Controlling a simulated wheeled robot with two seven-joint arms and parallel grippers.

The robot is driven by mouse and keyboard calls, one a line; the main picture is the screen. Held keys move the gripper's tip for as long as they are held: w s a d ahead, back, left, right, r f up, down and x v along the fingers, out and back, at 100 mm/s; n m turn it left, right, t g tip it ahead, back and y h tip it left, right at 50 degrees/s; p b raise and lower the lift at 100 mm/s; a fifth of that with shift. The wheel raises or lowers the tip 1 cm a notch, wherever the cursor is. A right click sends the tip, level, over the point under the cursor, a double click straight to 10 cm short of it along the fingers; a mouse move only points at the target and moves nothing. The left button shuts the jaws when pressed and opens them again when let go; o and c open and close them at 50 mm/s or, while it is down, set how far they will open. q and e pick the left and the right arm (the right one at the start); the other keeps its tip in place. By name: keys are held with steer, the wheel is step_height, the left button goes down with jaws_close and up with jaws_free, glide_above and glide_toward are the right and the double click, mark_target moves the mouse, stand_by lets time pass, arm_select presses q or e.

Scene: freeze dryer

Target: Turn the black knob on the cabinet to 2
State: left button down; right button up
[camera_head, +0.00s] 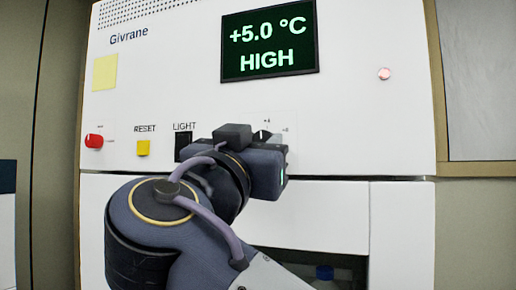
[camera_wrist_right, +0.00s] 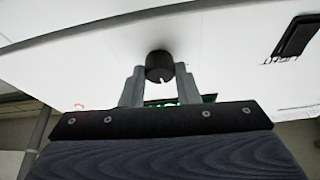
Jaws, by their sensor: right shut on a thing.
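The black knob (camera_wrist_right: 159,65) shows in the right wrist view, on the white cabinet panel (camera_head: 350,110). In the head view only a little of the knob (camera_head: 262,134) shows behind my gripper, with small marks around it too blurred to read surely. My right gripper (camera_wrist_right: 160,88) has its two grey fingers on either side of the knob, shut on it. In the head view my right gripper (camera_head: 268,148) is against the panel and covers most of the dial. My left gripper is not in view.
A display (camera_head: 269,42) reads +5.0 °C HIGH. Left of the knob are a black LIGHT switch (camera_head: 183,147), a yellow RESET button (camera_head: 143,148) and a red knob (camera_head: 94,141). A small pink lamp (camera_head: 384,73) is at upper right. An open compartment lies below.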

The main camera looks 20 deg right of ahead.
steer(key=n+y, duration=0.2)
steer(key=n, duration=0.2)
steer(key=n+t+y, duration=0.1)
steer(key=n+y, duration=0.1)
steer(key=n, duration=0.2)
steer(key=n+t+y, duration=0.1)
steer(key=n, duration=0.3)
steer(key=shift+s+d+r+y+b, duration=0.15)
steer(key=shift+d+y+b, duration=0.1)
steer(key=shift+y+b, duration=0.15)
steer(key=shift+n+y+p, duration=0.5)
steer(key=shift+n+y, duration=0.1)
steer(key=shift+n, duration=1)
steer(key=o, duration=1)
steer(key=shift+c, duration=0.2)
